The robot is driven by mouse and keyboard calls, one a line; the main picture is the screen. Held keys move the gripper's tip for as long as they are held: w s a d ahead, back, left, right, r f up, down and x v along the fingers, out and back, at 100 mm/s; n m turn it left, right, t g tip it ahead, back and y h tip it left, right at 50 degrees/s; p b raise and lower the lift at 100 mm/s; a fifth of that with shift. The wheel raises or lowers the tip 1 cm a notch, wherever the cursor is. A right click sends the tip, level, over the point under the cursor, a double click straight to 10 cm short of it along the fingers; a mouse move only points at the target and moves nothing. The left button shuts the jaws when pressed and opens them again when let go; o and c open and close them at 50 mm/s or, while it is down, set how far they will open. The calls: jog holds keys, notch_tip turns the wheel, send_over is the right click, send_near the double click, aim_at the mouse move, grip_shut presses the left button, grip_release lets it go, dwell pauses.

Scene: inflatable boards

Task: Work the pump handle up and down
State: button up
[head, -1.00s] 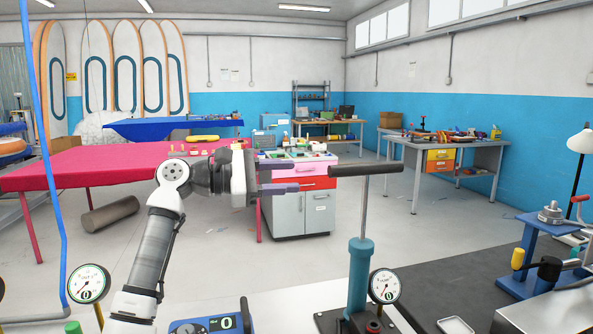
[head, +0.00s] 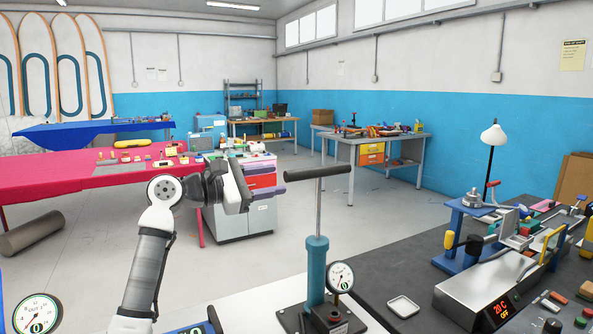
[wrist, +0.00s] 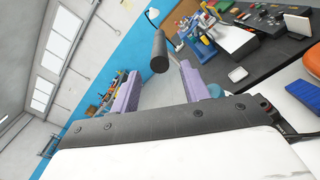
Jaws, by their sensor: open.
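The pump handle is a black crossbar (head: 322,185) on top of a thin upright steel rod (head: 318,215). The rod stands well out of the teal pump cylinder (head: 316,268), which is fixed to a dark base plate. My gripper (head: 283,182) is at about the bar's height, just left of its near end, with its purple fingers pointing right. In the wrist view my gripper (wrist: 160,68) has its fingers spread wide. The bar's round end (wrist: 158,62) shows between the fingertips, and I see no contact. The teal cylinder is mostly hidden there.
A pressure gauge (head: 340,277) stands right of the pump. A dark bench (head: 385,282) holds a small white tray (head: 403,306), a blue clamp stand (head: 462,235) and a grey heater box (head: 490,285). A red-covered table (head: 60,185) lies behind my arm at left.

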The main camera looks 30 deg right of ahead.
aim_at(298, 176)
jog(key=d+p, duration=0.2)
jog(key=d, duration=0.5)
jog(key=shift+s+d, duration=0.15)
grip_shut()
